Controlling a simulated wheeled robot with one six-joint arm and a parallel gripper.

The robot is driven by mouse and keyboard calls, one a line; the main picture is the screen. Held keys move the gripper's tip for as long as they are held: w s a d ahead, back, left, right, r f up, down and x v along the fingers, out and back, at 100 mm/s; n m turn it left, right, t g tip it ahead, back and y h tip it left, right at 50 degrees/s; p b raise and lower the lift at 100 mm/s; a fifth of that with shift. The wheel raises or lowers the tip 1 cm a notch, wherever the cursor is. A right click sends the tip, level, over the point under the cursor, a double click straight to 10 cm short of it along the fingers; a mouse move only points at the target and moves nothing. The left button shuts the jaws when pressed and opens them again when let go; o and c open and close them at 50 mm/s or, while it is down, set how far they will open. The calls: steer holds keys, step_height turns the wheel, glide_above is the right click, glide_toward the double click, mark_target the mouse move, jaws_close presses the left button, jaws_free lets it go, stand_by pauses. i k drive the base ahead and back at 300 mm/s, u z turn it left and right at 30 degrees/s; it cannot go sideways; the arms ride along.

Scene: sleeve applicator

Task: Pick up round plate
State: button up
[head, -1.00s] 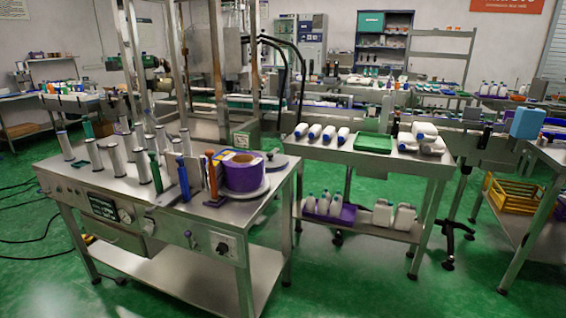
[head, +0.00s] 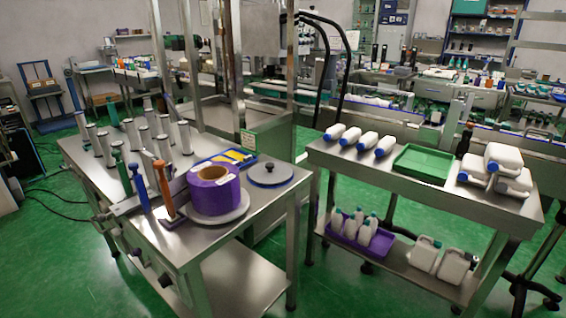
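A round grey plate (head: 267,179) with a black knob in its middle lies flat on the steel table (head: 258,208), near the table's far right corner. A blue edge shows around part of it. A purple roll (head: 214,189) stands to its left and nearer, on a pale round disc (head: 229,219) that sticks out beyond the roll. The knobbed plate is apart from the roll and its top is unobstructed. My gripper is not in view.
Orange (head: 164,188) and blue (head: 142,188) handles and several metal cylinders stand to the left. A second steel table (head: 360,166) on the right holds white bottles and a green tray (head: 422,164). Green floor is open in front.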

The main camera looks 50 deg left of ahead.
mark_target(268, 172)
steer(key=u, duration=0.35)
steer(key=i, duration=1.55)
steer(key=u, duration=1.4)
steer(key=i, duration=0.8)
steer(key=u, duration=1.4)
steer(key=i, duration=0.35)
steer(key=u, duration=0.25)
